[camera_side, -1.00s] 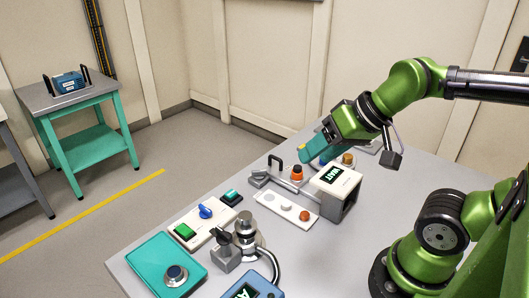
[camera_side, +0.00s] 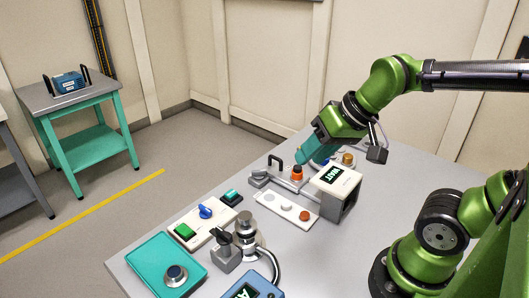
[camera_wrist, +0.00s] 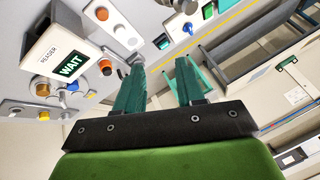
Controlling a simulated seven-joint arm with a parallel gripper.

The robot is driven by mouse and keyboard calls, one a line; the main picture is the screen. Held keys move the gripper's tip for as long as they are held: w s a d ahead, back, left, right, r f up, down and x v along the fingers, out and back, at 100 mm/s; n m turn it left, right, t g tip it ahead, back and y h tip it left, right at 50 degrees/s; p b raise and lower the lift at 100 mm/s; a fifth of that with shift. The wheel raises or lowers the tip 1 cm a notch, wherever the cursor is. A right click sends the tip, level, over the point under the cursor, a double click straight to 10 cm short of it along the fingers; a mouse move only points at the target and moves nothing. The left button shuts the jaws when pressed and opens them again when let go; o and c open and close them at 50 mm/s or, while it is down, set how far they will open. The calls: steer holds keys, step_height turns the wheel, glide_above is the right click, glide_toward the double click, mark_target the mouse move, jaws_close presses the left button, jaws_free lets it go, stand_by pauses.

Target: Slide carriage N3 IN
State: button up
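A small grey block with a black upright handle (camera_side: 275,164) sits at the left end of a rail (camera_side: 286,184) on the table. I cannot read an N3 label on it, so I cannot confirm that it is the carriage. The rail runs toward a white reader box (camera_side: 344,179) showing "WAIT", also in the wrist view (camera_wrist: 48,50). My gripper (camera_side: 306,154) hangs above the table, right of the handle and behind the reader, apart from the handle. In the wrist view my gripper's teal fingers (camera_wrist: 160,66) are spread with nothing between them.
An orange knob (camera_side: 297,173) stands between handle and reader. A white strip with round buttons (camera_side: 286,208) lies in front. A switch panel (camera_side: 204,222), a teal box (camera_side: 154,266) and a blue display box (camera_side: 252,289) are nearer. The table's right middle is clear.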

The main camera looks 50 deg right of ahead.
steer(key=w+d+g+h, duration=0.1)
steer(key=w+d+g, duration=0.2)
steer(key=w, duration=0.6)
steer(key=n+g+h, duration=0.3)
steer(key=n, duration=0.1)
glide_above(275, 157)
steer(key=a, duration=0.3)
steer(key=shift+f, duration=0.6)
steer(key=d+f, duration=0.1)
steer(key=f, duration=0.9)
steer(key=d+f, duration=0.1)
steer(key=f, duration=0.4)
steer(key=shift+d+f, duration=0.35)
jaws_close()
